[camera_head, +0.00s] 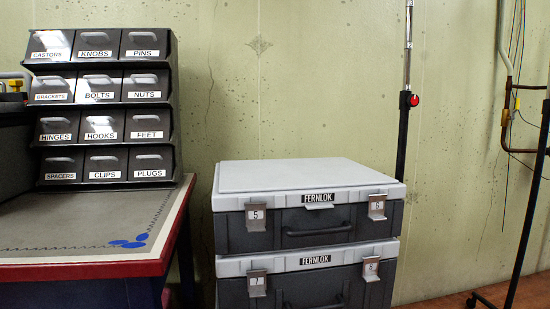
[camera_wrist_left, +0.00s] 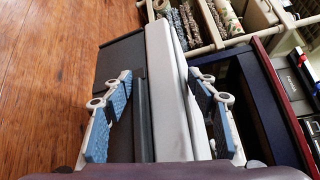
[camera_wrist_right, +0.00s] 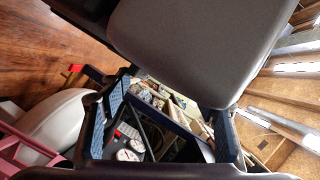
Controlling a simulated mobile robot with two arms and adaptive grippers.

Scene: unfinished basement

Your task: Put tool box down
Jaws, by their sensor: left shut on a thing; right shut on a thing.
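A dark grey tool box with a light grey lid (camera_wrist_left: 170,80) is between the blue-padded fingers of my left gripper (camera_wrist_left: 161,88) in the left wrist view, and the gripper is shut on it. In the right wrist view, my right gripper (camera_wrist_right: 174,92) has its fingers at either side of the lower end of a broad grey face (camera_wrist_right: 205,45). This looks like the same box; its contact with the fingers is partly hidden. Neither gripper nor the held box shows in the head view.
Two stacked FERNLOK boxes, upper (camera_head: 300,172) and lower (camera_head: 307,262), stand by the wall. A red-edged workbench (camera_head: 90,270) with a labelled drawer rack (camera_head: 103,110) is at left. A stand (camera_head: 403,130) rises behind the stack. Wooden floor (camera_wrist_left: 45,75) lies clear at left.

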